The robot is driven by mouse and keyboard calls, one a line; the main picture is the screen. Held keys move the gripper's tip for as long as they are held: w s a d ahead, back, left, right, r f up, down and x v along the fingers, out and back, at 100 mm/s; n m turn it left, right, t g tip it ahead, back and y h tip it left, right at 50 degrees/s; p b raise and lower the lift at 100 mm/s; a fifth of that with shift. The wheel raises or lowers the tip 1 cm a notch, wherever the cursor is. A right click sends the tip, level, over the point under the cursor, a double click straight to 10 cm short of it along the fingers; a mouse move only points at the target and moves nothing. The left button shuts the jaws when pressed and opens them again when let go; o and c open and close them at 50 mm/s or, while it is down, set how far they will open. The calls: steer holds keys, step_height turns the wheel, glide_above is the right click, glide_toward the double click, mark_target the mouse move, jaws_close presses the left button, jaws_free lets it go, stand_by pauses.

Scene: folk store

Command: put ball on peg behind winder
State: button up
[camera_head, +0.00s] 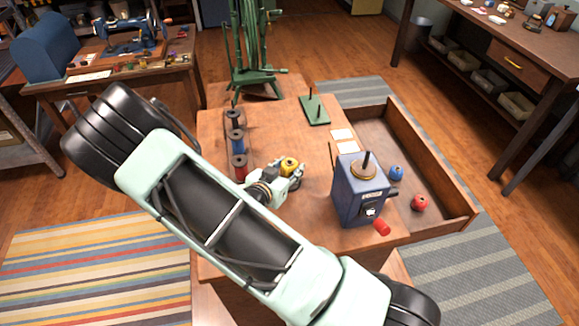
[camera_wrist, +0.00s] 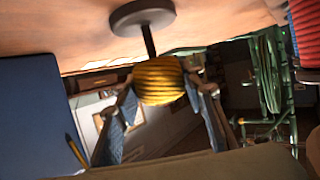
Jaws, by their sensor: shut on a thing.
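A yellow yarn ball (camera_head: 289,164) is held in my gripper (camera_head: 293,172) over the middle of the table. In the wrist view the ball (camera_wrist: 159,84) sits between the two fingers of my gripper (camera_wrist: 165,95). A dark round disc (camera_wrist: 143,14) with a thin stem shows beyond the ball; I cannot tell whether the stem touches it. The blue winder (camera_head: 357,196) stands to the right, with a round top, a dark spindle and a red crank handle. Its blue side also shows in the wrist view (camera_wrist: 30,115).
Dark, blue and red spools (camera_head: 237,143) stand in a row left of my gripper. A blue ball (camera_head: 396,173) and a red ball (camera_head: 419,202) lie in the open drawer (camera_head: 440,150) at right.

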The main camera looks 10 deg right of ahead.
steer(key=shift+r+p, duration=1.8)
steer(key=shift+r, duration=0.6)
